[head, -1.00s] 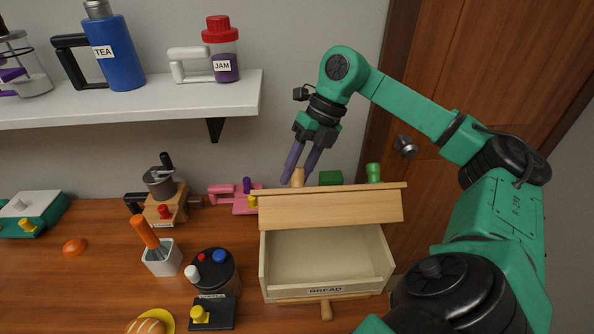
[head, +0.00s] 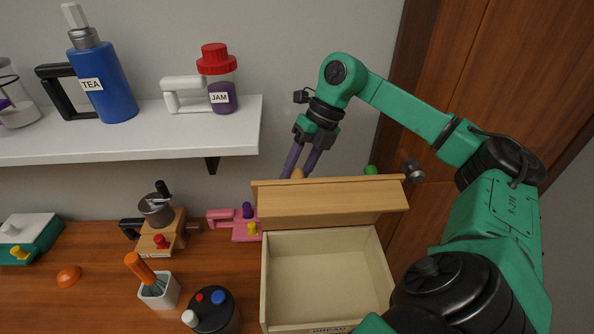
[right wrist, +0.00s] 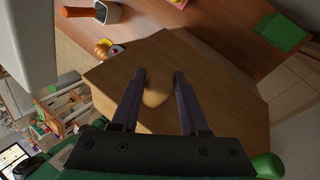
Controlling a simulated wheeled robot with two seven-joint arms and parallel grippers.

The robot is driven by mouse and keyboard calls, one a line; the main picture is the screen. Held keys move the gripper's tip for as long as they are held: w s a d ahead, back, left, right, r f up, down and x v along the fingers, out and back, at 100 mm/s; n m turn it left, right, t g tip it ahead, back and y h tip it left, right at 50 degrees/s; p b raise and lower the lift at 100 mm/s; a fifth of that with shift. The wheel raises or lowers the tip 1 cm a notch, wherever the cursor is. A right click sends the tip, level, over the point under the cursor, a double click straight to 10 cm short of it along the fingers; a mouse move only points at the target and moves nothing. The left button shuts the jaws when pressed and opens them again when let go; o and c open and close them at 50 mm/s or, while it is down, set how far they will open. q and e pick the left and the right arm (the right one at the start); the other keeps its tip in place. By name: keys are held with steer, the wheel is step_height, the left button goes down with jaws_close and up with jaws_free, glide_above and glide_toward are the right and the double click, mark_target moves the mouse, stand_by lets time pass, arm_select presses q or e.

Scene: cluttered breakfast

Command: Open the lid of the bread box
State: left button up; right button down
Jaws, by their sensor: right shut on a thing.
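The bread box (head: 328,275) stands on the table in the lower right of the head view. Its wooden lid (head: 325,203) is raised at the back, and the pale inside shows empty. The wooden knob (head: 297,174) shows behind the lid's top edge. My right gripper (head: 299,171) reaches down behind the lid with its purple fingers on either side of the knob and is shut on it. The right wrist view shows the knob (right wrist: 155,94) between the two fingers, against the lid's broad face (right wrist: 215,85). My left gripper is not in view.
A white shelf (head: 130,135) with a tea flask (head: 105,85) and jam jar (head: 222,95) is on the wall at left. A grinder (head: 158,212), pink object (head: 245,230), white cup (head: 160,292) and dark canister (head: 212,312) stand left of the box. A door is behind my arm.

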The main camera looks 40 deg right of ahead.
steer(key=shift+s+a+f, duration=0.15)
steer(key=shift+s+a, duration=0.15)
steer(key=shift+s, duration=0.05)
steer(key=c, duration=0.5)
jaws_free()
steer(key=shift+w+d+f, duration=0.1)
steer(key=shift+w+d, duration=0.05)
steer(key=shift+d, duration=0.1)
steer(key=shift+r, duration=0.45)
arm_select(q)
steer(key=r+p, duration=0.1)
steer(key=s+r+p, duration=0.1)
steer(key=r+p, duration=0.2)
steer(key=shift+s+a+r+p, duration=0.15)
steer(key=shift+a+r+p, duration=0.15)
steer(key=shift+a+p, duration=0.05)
arm_select(e)
steer(key=v, duration=1.3)
steer(key=shift+d+r, duration=0.25)
steer(key=shift+d, duration=0.05)
